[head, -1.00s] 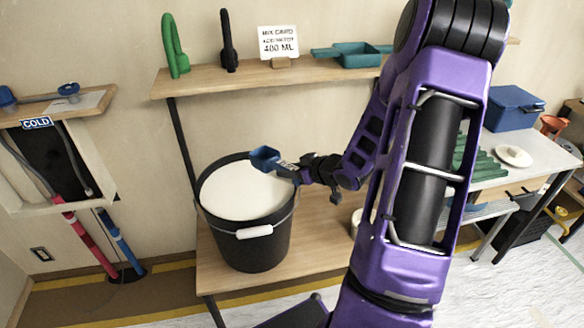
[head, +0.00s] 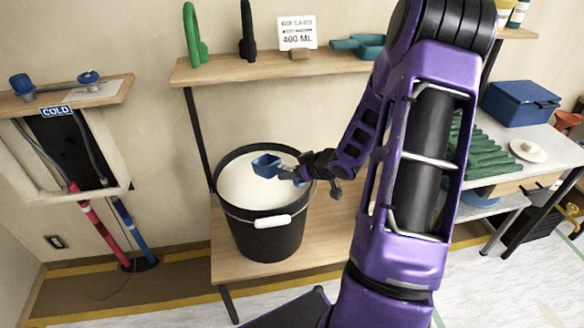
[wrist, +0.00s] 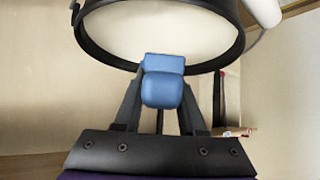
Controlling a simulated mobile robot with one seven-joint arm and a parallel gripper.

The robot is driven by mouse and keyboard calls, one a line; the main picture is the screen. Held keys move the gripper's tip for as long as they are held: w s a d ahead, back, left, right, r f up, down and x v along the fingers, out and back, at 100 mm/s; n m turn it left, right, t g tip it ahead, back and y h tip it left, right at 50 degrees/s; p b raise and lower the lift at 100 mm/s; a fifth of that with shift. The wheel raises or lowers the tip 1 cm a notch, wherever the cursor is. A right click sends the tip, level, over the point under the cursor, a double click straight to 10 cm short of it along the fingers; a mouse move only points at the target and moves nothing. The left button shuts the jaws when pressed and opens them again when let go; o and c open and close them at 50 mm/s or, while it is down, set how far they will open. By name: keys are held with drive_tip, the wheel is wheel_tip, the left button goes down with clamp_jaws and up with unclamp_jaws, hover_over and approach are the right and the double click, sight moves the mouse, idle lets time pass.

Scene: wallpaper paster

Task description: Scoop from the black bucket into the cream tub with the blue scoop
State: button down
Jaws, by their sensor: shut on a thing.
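The black bucket (head: 265,235) stands on the low wooden shelf and is nearly full of a white substance (head: 240,188). The blue scoop (head: 267,165) is over the bucket's opening, towards its far right side. My gripper (head: 291,175) is shut on the scoop's handle from the right. In the wrist view the blue scoop (wrist: 163,82) sits between my fingers (wrist: 160,100), with the bucket's rim (wrist: 92,48) and white contents beyond it. I cannot tell whether the scoop touches the contents or holds any. The cream tub is not clearly in view.
An upper shelf (head: 250,70) above the bucket holds a green tool (head: 193,35), a black tool (head: 247,32), a card (head: 297,33) and a teal scoop (head: 362,46). A bench with a blue box (head: 520,103) stands at right. Hoses (head: 92,225) run down at left.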

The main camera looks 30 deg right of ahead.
drive_tip(key=shift+w+a+f+g+b, duration=0.1)
drive_tip(key=shift+w+f+g+b, duration=0.1)
drive_tip(key=shift+f, duration=0.3)
drive_tip(key=shift+w+f+g+b, duration=0.1)
drive_tip(key=shift+f+b, duration=0.1)
drive_tip(key=shift+f, duration=0.25)
drive_tip(key=shift+w+a+f+b, duration=0.1)
drive_tip(key=shift+w+f+b, duration=0.2)
drive_tip(key=shift+f+b, duration=0.25)
drive_tip(key=shift+w+a+f+b, duration=0.1)
drive_tip(key=shift+w+f+b, duration=0.25)
drive_tip(key=shift+f, duration=0.45)
drive_tip(key=shift+w+f+b, duration=0.2)
drive_tip(key=shift+f+b, duration=0.3)
drive_tip(key=shift+f, duration=0.15)
drive_tip(key=shift+s+r, duration=0.1)
